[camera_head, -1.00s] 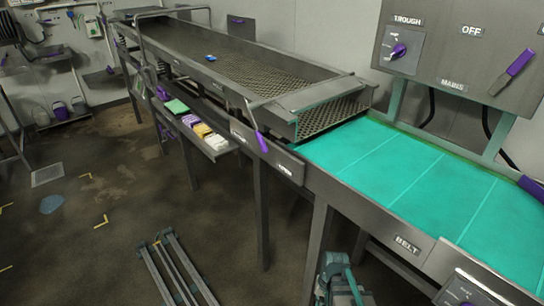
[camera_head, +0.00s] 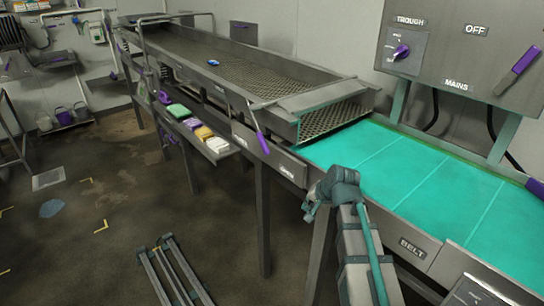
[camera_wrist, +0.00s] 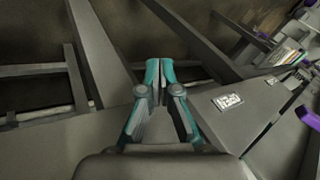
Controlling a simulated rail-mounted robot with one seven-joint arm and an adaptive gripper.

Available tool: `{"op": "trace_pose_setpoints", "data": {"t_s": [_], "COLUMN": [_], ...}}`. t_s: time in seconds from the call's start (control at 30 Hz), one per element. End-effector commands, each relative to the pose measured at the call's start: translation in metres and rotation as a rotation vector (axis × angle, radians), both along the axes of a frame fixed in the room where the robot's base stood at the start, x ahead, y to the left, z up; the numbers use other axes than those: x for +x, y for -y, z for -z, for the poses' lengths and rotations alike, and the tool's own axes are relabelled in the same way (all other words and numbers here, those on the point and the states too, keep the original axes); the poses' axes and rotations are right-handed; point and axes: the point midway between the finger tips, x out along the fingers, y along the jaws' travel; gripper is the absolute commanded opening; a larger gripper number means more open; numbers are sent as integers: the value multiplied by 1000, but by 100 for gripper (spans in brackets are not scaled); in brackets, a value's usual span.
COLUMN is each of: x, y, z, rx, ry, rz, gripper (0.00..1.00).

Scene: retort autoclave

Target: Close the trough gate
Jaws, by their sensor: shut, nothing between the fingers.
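The trough (camera_head: 225,65) is a long grey metal channel with a mesh floor. A flat grey plate (camera_head: 318,97) lies across its near end, above an opening that faces the belt. A lever with a purple handle (camera_head: 262,143) hangs at the trough's front side, tilted down to the right. The handle also shows at the right edge of the wrist view (camera_wrist: 308,118). An OPEN label (camera_wrist: 228,101) is on the front panel. My gripper (camera_wrist: 159,62) is shut and empty, left of the label in the wrist view and apart from the handle. My gripper (camera_head: 309,208) is below and right of the handle in the head view.
The teal belt (camera_head: 400,165) runs right from the trough. A control box (camera_head: 465,50) with a purple knob and switch hangs above it. A shelf (camera_head: 218,153) with coloured packs sits under the trough. The floor at left is mostly free.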

Motion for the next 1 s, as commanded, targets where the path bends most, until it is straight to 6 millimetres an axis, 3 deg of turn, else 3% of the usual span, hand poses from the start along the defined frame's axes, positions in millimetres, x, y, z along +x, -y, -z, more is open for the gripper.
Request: {"op": "trace_pose_setpoints", "data": {"t_s": [0.03,0.3,0.5,0.7,1.0], "x": [7,24,26,24,23], "y": [-4,-26,-40,-48,-49], "z": [-20,-123,-183,-211,-213], "rx": [25,204,348,456,473], "ry": [23,96,99,62,53], "rz": [17,119,200,269,283], "gripper": [0,0,0,0,0]}}
